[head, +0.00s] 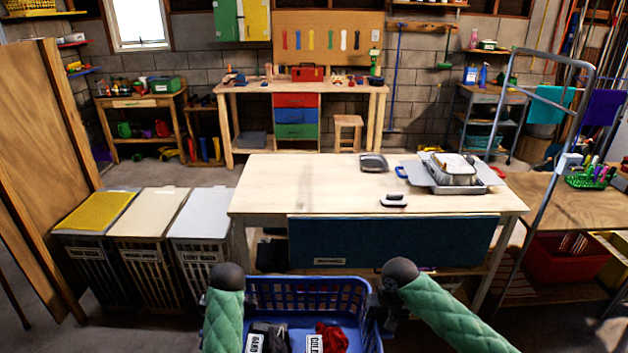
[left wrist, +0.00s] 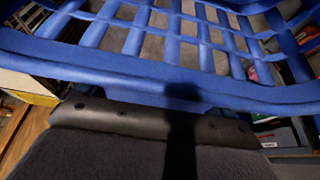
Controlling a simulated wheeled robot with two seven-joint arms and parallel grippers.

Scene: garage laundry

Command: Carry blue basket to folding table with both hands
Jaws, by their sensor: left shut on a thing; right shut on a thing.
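The blue basket (head: 290,288) is at the bottom middle of the head view, held in front of me between my two arms. Dark and red cloth items with labels lie inside it. My right gripper (head: 377,300) is shut on the basket's right side. My left gripper is mostly hidden behind its green arm in the head view. In the left wrist view my left gripper (left wrist: 180,108) is shut on the basket's blue rim (left wrist: 90,62). A light wooden table (head: 295,190) with a blue front panel stands straight ahead, beyond the basket; this looks like the folding table.
On the table are a dark tray (head: 373,163), an iron-like item (head: 394,201) and metal pans (head: 455,172) at the right. Its left and middle top is clear. Three lidded hampers (head: 146,212) stand left. A metal frame (head: 555,150) stands right.

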